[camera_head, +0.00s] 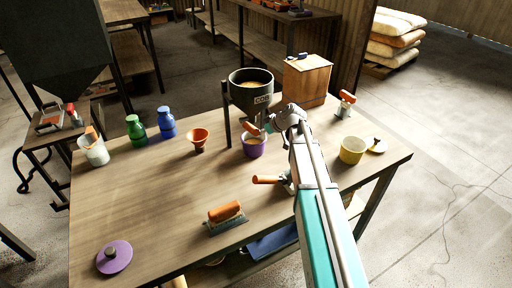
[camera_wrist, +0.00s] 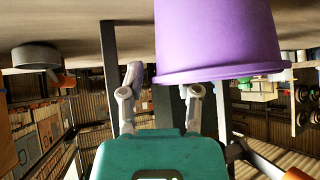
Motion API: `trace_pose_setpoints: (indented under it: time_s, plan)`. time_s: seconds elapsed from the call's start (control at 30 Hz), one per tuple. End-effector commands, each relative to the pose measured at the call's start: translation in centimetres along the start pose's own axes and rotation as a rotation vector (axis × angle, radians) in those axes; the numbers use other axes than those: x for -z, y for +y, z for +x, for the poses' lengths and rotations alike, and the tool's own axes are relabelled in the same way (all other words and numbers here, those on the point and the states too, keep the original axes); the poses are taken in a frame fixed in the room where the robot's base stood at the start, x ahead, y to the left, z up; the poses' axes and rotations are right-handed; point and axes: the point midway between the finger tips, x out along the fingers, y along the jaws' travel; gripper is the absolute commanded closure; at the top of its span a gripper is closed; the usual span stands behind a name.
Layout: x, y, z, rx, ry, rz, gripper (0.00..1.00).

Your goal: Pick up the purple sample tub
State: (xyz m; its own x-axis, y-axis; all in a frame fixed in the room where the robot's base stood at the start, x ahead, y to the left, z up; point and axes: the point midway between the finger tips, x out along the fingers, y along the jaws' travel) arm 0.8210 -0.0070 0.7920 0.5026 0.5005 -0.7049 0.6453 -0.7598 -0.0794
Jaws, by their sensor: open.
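The purple sample tub (camera_head: 254,148) stands upright on the workbench, below the dark pot. In the wrist view, which is upside down, the purple tub (camera_wrist: 218,40) looms large with its rim toward the fingers. My gripper (camera_head: 270,126) is at the tub's right, close to its rim. In the wrist view my gripper (camera_wrist: 160,88) is open. One finger lies beside the tub's left edge, and the other is at the rim with its tip hidden. Nothing is held. I cannot tell whether a finger touches the tub. A purple lid (camera_head: 114,257) lies at the front left of the bench.
The dark pot (camera_head: 251,90) on posts stands over the tub, with an orange handle (camera_head: 250,128) close by. The bench's left middle is clear.

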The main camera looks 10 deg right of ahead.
Motion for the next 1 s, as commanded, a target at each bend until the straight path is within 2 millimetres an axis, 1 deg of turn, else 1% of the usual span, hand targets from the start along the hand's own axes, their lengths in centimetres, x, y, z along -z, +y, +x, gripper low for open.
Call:
trace_pose_setpoints:
  time_s: [0.3,0.37,0.4,0.53,1.0]
  plan:
    - [0.0,-0.01,0.0,0.0,0.0,0.0,0.57]
    - [0.0,-0.01,0.0,0.0,0.0,0.0,0.68]
    - [0.0,-0.01,0.0,0.0,0.0,0.0,0.75]
    - [0.0,-0.02,0.0,0.0,0.0,-0.001,0.99]
    - [0.03,-0.03,0.01,0.0,0.001,0.0,1.0]
